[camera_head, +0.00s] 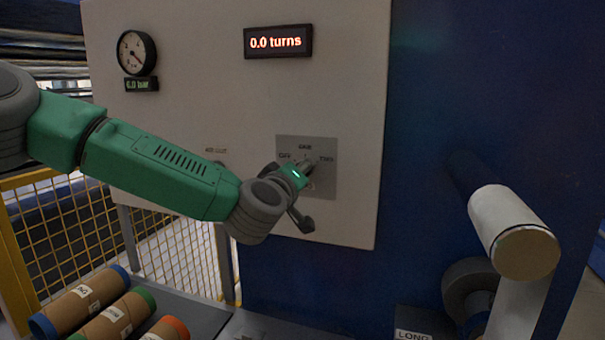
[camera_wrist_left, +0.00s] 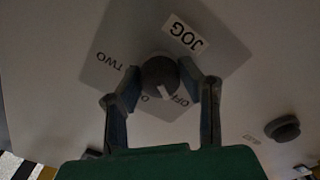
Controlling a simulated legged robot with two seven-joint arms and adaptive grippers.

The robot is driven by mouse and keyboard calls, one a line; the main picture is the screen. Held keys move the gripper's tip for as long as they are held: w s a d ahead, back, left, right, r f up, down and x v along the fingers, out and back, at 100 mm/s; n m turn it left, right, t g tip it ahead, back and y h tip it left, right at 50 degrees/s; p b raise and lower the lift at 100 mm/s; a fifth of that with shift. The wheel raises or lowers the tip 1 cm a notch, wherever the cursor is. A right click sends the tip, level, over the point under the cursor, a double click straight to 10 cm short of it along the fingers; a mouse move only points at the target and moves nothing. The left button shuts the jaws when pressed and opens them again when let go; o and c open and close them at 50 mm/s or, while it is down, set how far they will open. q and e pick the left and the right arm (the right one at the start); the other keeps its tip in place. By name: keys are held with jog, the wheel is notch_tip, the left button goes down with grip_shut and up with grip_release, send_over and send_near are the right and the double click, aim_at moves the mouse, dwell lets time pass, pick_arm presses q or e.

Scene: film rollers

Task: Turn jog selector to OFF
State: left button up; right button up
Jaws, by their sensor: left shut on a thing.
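The jog selector is a dark round knob (camera_wrist_left: 158,74) on a grey square plate (camera_head: 320,183) on the pale panel. The plate reads OFF at left, ONE at top and TWO at right in the head view. In the wrist view it appears turned over, with a JOG label (camera_wrist_left: 186,35) above the knob. The knob's white mark points between the partly hidden ONE and OFF, slightly towards OFF. My left gripper (camera_head: 304,172) is at the plate, its fingers (camera_wrist_left: 160,88) shut on the knob from both sides. In the head view the gripper hides most of the knob. My right gripper is out of view.
A gauge (camera_head: 137,53) and a display reading 0.0 turns (camera_head: 278,41) are on the panel (camera_head: 200,60). Another dark knob (camera_wrist_left: 283,128) stands nearby. Cardboard cores (camera_head: 110,318) lie at lower left; a white roller (camera_head: 512,232) juts out at right.

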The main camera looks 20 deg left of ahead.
pick_arm(q)
jog(key=o, duration=1.1)
jog(key=shift+a+f, duration=0.1)
jog(key=shift+a, duration=0.05)
jog(key=shift+s, duration=0.15)
jog(key=shift+s+a+f, duration=0.1)
jog(key=shift+s+a, duration=0.05)
jog(key=shift+s, duration=2.75)
jog(key=shift+s+a, duration=0.1)
jog(key=shift+s, duration=2.8)
